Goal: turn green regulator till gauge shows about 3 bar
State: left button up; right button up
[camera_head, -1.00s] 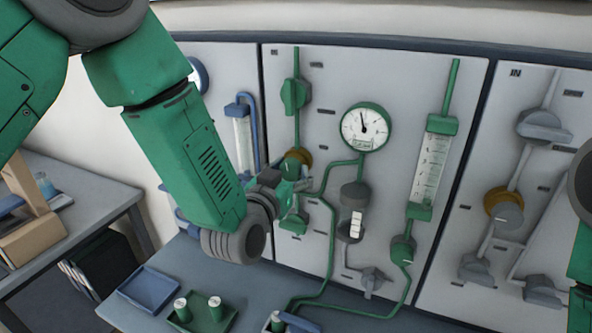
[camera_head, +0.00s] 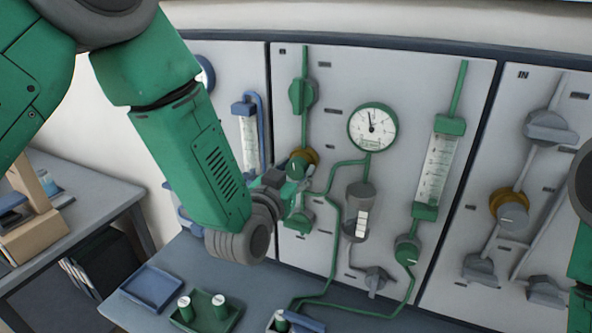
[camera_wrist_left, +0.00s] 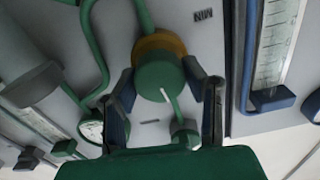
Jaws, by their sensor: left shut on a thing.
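The green regulator (camera_head: 297,168) is a round green knob with a brass collar on the panel. In the left wrist view the knob (camera_wrist_left: 158,78) fills the space between the fingers and carries a white index line. My left gripper (camera_wrist_left: 162,82) is shut on it, one finger on each side. In the head view my left gripper (camera_head: 288,181) partly covers the knob. The round gauge (camera_head: 373,127) with a green rim is to its upper right. Its needle points nearly straight up, slightly left; the numbers are too small to read. The right gripper is out of view.
A green valve handle (camera_head: 301,96) is above the regulator. A green flowmeter (camera_head: 435,171) is to the right and a blue one (camera_head: 248,139) to the left. A blue tray (camera_head: 152,288) and a green tray (camera_head: 204,316) with capped vials lie on the bench below.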

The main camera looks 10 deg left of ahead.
pick_arm(q)
jog(key=shift+m, duration=1)
jog(key=o, duration=1.2)
jog(key=shift+w, duration=0.15)
jog(key=shift+c, duration=0.2)
jog(key=shift+w+f, duration=0.1)
jog(key=shift+d, duration=0.1)
jog(key=s+a, duration=0.2)
jog(key=s, duration=0.9)
jog(key=shift+s+a, duration=0.15)
jog(key=shift+s, duration=0.2)
